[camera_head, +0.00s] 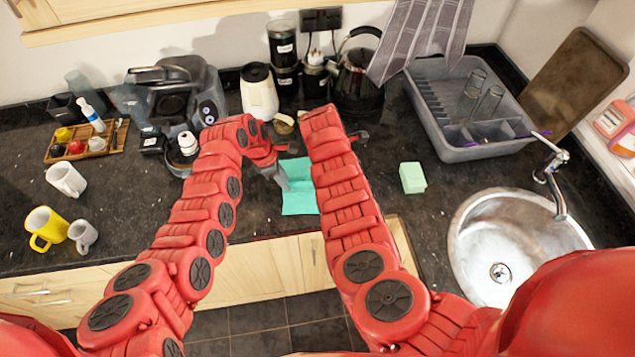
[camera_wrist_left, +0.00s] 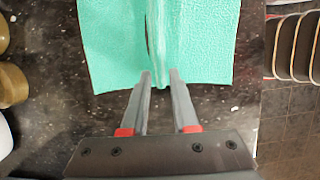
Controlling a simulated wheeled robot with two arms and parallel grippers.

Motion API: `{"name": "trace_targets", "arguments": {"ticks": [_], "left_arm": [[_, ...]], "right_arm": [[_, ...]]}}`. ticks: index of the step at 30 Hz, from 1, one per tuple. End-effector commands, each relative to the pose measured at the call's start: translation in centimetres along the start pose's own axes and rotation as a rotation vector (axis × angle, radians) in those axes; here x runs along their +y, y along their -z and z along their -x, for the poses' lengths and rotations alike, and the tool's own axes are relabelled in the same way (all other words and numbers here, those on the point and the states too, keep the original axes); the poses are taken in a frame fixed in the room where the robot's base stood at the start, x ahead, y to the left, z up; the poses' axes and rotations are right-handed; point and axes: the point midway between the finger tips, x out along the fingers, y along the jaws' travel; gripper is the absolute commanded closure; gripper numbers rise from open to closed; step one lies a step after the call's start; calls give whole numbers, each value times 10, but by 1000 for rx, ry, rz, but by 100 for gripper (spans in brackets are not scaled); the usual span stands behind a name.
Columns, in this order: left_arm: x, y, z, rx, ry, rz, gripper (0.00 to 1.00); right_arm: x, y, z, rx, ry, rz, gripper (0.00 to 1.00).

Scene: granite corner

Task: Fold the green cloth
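The green cloth (camera_head: 298,203) lies on the dark counter near its front edge, between my two arms; my right forearm hides part of it. My left gripper (camera_head: 283,182) is over the cloth's left part. In the left wrist view, a narrow raised ridge of the cloth (camera_wrist_left: 105,45) stands between the fingertips of my left gripper (camera_wrist_left: 160,78), which look closed against both its sides. The cloth spreads flat left and right of the ridge. My right gripper (camera_head: 358,137) is mostly hidden behind its arm, beyond the cloth; only dark parts show.
A pale green sponge (camera_head: 412,178) lies to the right, before the sink (camera_head: 470,245). A grey dish rack (camera_head: 440,115) stands behind it. A kettle (camera_head: 358,85) and canisters stand at the back. Mugs (camera_head: 66,180) are at the left. The counter beside the sponge is clear.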

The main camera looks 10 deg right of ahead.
Motion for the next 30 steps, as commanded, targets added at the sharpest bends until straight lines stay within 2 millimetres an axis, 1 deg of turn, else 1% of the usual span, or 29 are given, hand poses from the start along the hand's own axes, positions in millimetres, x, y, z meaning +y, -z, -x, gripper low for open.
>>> {"name": "trace_targets", "arguments": {"ticks": [1,8,25,30], "left_arm": [[-1,1,-1,1,2,1,79],[-1,1,-1,1,2,1,100],[-1,1,-1,1,3,1,100],[-1,-1,4,1,3,1,100]], "right_arm": [[0,0,0,0,1,0,79],[0,0,0,0,0,0,100],[0,0,0,0,0,0,100],[0,-2,5,0,0,0,100]]}}
